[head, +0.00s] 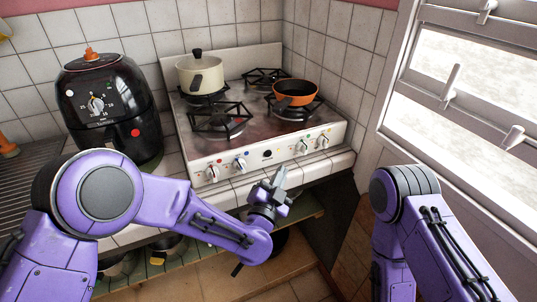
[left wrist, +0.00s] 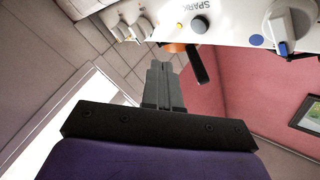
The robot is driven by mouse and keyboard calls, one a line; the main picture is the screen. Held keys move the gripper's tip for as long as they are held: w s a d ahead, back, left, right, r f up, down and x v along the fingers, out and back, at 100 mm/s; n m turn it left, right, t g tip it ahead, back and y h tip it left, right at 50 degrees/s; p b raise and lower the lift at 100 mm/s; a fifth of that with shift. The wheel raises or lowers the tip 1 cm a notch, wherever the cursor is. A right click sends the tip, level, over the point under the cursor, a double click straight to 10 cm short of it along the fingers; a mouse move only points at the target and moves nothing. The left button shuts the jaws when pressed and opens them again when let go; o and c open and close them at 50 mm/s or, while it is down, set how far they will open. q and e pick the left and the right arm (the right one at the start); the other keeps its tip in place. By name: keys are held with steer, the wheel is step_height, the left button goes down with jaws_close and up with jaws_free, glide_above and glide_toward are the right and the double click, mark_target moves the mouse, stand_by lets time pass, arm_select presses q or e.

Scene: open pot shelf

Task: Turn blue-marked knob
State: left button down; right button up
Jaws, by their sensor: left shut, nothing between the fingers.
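The blue-marked knob (head: 240,163) is on the stove's white front panel, second from the left, left of the black spark button (head: 267,153). In the left wrist view, the knob (left wrist: 284,28) shows at the upper right with a blue dot beside it. My left gripper (head: 281,174) is shut and empty, pointing up just below and in front of the panel, right of the knob and apart from it. Its closed fingers (left wrist: 160,68) also show in the left wrist view, below the panel. My right arm is at the right, but its gripper is out of view.
The stove (head: 245,135) carries a cream pot (head: 200,77) and an orange pan (head: 295,93). Other knobs (head: 302,148) line the panel. A black air fryer (head: 110,108) stands left of the stove. A window (head: 460,110) is at the right.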

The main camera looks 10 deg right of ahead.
arm_select(q)
steer(key=c, duration=1.5)
jaws_free()
steer(key=shift+d, duration=0.1)
steer(key=o, duration=0.5)
steer(key=shift+s+d+r+h, duration=0.25)
steer(key=shift+s+d+h, duration=0.15)
steer(key=shift+s+d, duration=0.4)
steer(key=shift+o, duration=1.1)
steer(key=n+y, duration=0.1)
steer(key=s+d+n+t+y, duration=0.1)
steer(key=n, duration=0.1)
steer(key=shift+s+r+n, duration=0.3)
steer(key=shift+r, duration=0.1)
steer(key=n+g+y, duration=0.1)
steer(key=n+y, duration=1.2)
steer(key=n, duration=0.3)
glide_toward(242, 169)
steer(key=shift+n, duration=0.3)
steer(key=x, duration=0.8)
steer(key=shift+w+a, duration=0.15)
steer(key=shift+w, duration=0.3)
